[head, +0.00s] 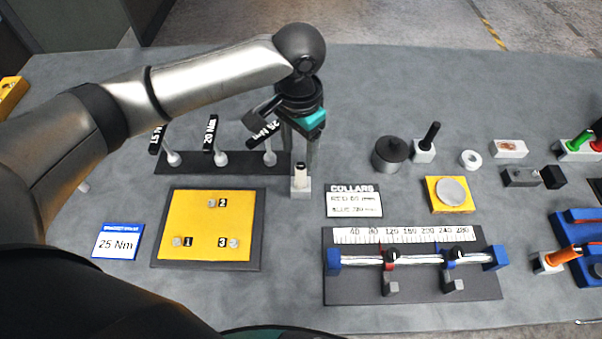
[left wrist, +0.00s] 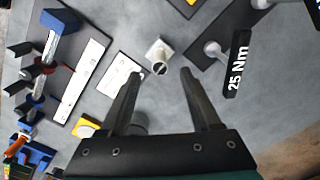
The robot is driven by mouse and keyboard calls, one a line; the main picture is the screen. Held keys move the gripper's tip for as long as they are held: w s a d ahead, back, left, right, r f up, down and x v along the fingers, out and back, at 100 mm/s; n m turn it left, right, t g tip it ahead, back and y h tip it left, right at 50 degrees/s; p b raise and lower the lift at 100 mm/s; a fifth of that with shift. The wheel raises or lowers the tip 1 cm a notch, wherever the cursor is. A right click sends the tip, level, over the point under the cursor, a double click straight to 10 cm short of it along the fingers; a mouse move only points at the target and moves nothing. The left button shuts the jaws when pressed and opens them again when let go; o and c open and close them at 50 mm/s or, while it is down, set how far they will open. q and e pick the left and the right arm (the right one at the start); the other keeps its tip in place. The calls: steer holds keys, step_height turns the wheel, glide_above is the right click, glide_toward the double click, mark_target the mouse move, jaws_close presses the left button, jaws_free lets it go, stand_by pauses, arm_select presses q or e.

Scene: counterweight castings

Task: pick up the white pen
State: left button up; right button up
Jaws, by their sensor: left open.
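The white pen (head: 301,173) stands upright in a small grey block (head: 300,190) on the table, just below my left gripper. In the left wrist view the pen (left wrist: 160,68) shows end-on as a light shape with a dark round end, at its block (left wrist: 157,49). My left gripper (head: 299,162) points down, with its fingers apart above the block. In the left wrist view the left gripper (left wrist: 157,72) is open, and the pen shows in the gap near the fingertips. I cannot tell how far above the pen they are. My right gripper is not in view.
Torque wrenches stand on a dark rack (head: 190,166) just left of the gripper. A black pen (head: 431,134) stands in another block to the right. A COLLARS card (head: 354,202), a yellow plate (head: 180,250) and a scaled rod fixture (head: 410,290) lie nearer. Grey table is clear between them.

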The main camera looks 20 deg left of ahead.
mark_target(301, 166)
arm_select(q)
step_height(301, 166, down, 8)
steer(key=shift+w+r+b, duration=0.1)
steer(key=shift+w+b, duration=0.05)
steer(key=shift+b, duration=0.25)
steer(key=shift+d, duration=0.1)
jaws_close()
stand_by(0.4)
